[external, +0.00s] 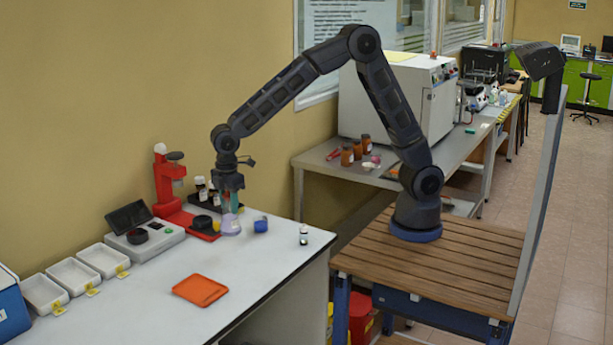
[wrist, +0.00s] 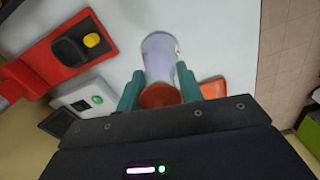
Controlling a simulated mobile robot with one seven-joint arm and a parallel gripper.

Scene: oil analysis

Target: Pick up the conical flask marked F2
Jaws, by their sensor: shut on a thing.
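A small pale lavender conical flask (external: 231,224) is below my gripper (external: 231,200) at the back of the white bench. In the wrist view the flask (wrist: 161,55) points away from me, with a rounded orange-brown top between the two green fingers of my gripper (wrist: 159,86). The fingers are shut on the flask near its top. I cannot read a marking on it. It looks upright in the external view; I cannot tell whether its base touches the bench.
A red stand (external: 168,178) and a dark rack with small bottles (external: 201,189) are close behind and left. A blue item (external: 261,224) and a small vial (external: 303,235) are to the right. An orange tray (external: 200,290) lies in front, with clear bench around it.

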